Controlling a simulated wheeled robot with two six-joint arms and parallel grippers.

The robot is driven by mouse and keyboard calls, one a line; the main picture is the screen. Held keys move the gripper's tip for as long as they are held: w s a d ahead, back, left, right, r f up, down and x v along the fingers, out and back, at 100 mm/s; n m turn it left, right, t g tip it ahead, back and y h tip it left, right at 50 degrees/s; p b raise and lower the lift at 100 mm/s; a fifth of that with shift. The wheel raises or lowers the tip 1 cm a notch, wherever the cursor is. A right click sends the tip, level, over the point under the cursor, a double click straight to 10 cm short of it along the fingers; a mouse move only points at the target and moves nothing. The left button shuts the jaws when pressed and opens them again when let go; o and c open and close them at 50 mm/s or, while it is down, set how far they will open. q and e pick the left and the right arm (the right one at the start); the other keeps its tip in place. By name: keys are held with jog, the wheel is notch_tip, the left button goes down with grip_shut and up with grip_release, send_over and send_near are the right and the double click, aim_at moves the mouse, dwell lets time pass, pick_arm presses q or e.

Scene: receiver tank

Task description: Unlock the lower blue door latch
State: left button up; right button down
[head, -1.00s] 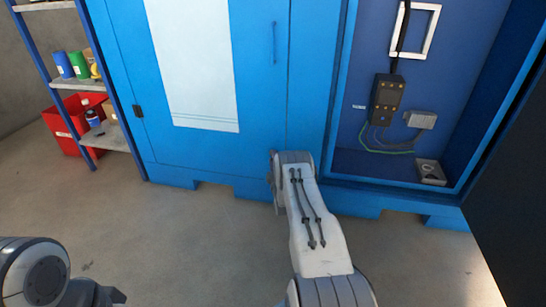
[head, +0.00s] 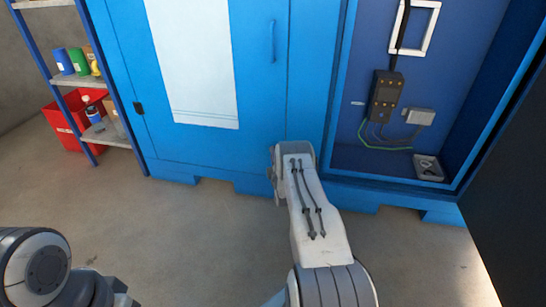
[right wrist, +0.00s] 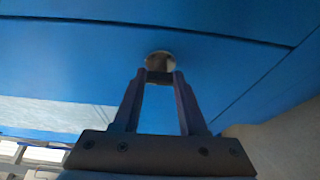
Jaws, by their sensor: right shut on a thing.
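The blue door (head: 265,120) of the tank cabinet is closed, with a long vertical handle (head: 273,42) higher up. In the right wrist view the lower latch (right wrist: 160,61) is a small round, pale metal fitting on the blue door, with a dark part in front of it. My right gripper (right wrist: 160,78) has its two fingers closed on that dark part, at the door's face. In the head view my own right arm hides the latch and the right fingertips. Only links of my left arm show at the lower left; its gripper is out of sight.
An open blue compartment to the right holds a black control box (head: 385,95) with cables and a grey box (head: 420,116). A shelf with bottles (head: 79,61) and a red bin (head: 60,128) stand at the left. The concrete floor (head: 180,230) before the cabinet is clear.

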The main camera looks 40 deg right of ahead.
jog(key=shift+c, duration=2.3)
grip_release()
jog(key=shift+s, duration=0.1)
jog(key=p+v, duration=0.5)
jog(key=v, duration=0.5)
jog(key=shift+s, duration=0.15)
jog(key=shift+a, duration=0.1)
